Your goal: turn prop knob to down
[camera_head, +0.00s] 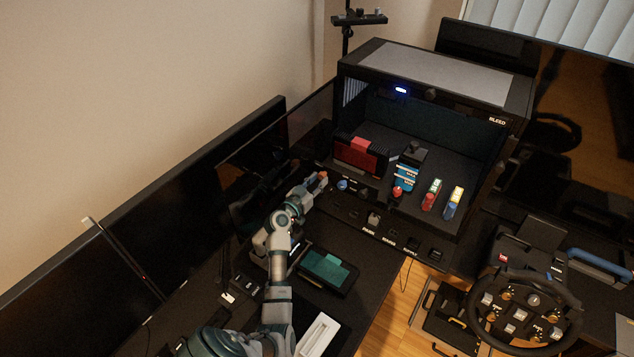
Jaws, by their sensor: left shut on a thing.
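My left gripper (318,182) reaches from the lower left to the left end of the black box's front panel. Its fingers are shut on a small knob there, which they mostly hide. A small reddish spot shows at the fingertips. I cannot read a label for this knob or tell which way it points. A blue knob (342,184) sits just to the right of the fingers on the same panel. My right gripper is not in view.
The open-fronted black box (440,90) holds red, blue and green items. A switch panel (392,232) runs along its front. A steering wheel (525,310) stands at lower right; dark screens (120,250) stand left.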

